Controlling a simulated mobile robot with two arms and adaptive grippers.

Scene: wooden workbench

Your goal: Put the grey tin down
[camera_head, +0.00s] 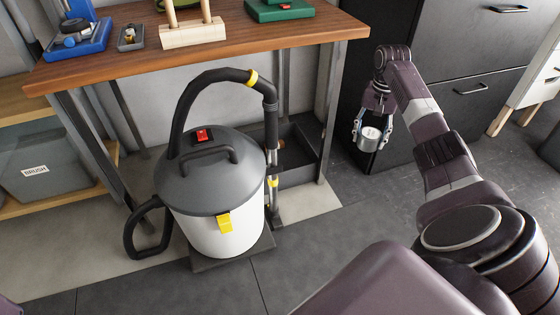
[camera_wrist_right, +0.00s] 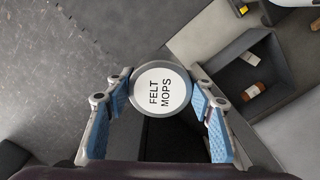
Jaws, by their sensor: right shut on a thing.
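The grey tin (camera_head: 369,139) is held in my right gripper (camera_head: 372,134), in the air right of the workbench and in front of the dark cabinet. The blue-padded fingers of the right gripper (camera_wrist_right: 160,100) press on both sides of the tin. The tin is apart from the floor and the bench. My left gripper is not in either view.
The wooden workbench (camera_head: 130,50) carries a blue tray (camera_head: 78,40), a wooden stand (camera_head: 192,33) and a green case (camera_head: 278,10). A grey vacuum cleaner (camera_head: 212,180) stands in front. An open dark bin (camera_head: 298,172), also in the wrist view (camera_wrist_right: 222,72), holds small items. Floor is clear near the cabinet (camera_head: 450,70).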

